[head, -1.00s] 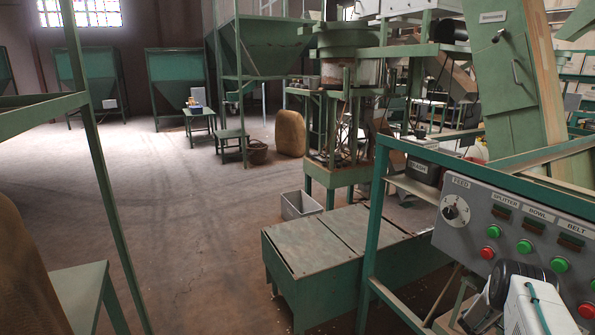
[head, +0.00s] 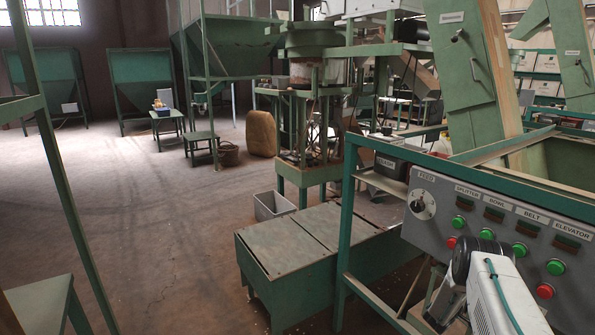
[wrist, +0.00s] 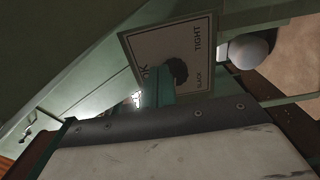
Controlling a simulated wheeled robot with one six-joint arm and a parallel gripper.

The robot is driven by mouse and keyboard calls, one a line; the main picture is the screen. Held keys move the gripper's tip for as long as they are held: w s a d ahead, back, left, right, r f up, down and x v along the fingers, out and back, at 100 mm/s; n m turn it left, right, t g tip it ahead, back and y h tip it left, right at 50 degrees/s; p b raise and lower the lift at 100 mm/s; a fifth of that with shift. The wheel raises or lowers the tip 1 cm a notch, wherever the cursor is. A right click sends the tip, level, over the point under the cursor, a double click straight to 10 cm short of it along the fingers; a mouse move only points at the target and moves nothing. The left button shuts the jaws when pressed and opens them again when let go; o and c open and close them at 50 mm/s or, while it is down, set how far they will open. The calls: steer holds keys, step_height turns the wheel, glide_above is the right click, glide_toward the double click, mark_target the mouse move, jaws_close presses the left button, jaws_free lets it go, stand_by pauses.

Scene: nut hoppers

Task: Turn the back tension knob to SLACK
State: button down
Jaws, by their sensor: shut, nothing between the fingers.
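In the wrist view, a dark round knob (wrist: 178,70) sits on a pale plate (wrist: 163,47) lettered TIGHT, OK and SLACK. The plate appears turned on its side, with TIGHT and SLACK at its right and OK at its left. I cannot tell which mark the knob points at, nor whether it is the back knob. A teal piece (wrist: 163,94) lies just below the knob. In the head view, my white arm is at the lower right, in front of the control panel.
A grey control panel (head: 455,262) with a FEED dial (head: 421,206) and several red and green buttons stands at the right. A dark riveted strip (wrist: 155,125) edges a pale surface (wrist: 180,155) close to the wrist camera. Open floor (head: 150,240) lies left of a low green platform (head: 300,245).

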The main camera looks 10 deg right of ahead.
steer(key=shift+v, duration=0.85)
steer(key=shift+f, duration=0.1)
steer(key=w+d+f, duration=0.2)
steer(key=d+f, duration=0.1)
steer(key=d, duration=0.2)
steer(key=shift+w+d, duration=0.2)
steer(key=shift+d, duration=0.05)
steer(key=shift+w+r, duration=0.15)
steer(key=shift+w, duration=0.1)
stand_by(0.6)
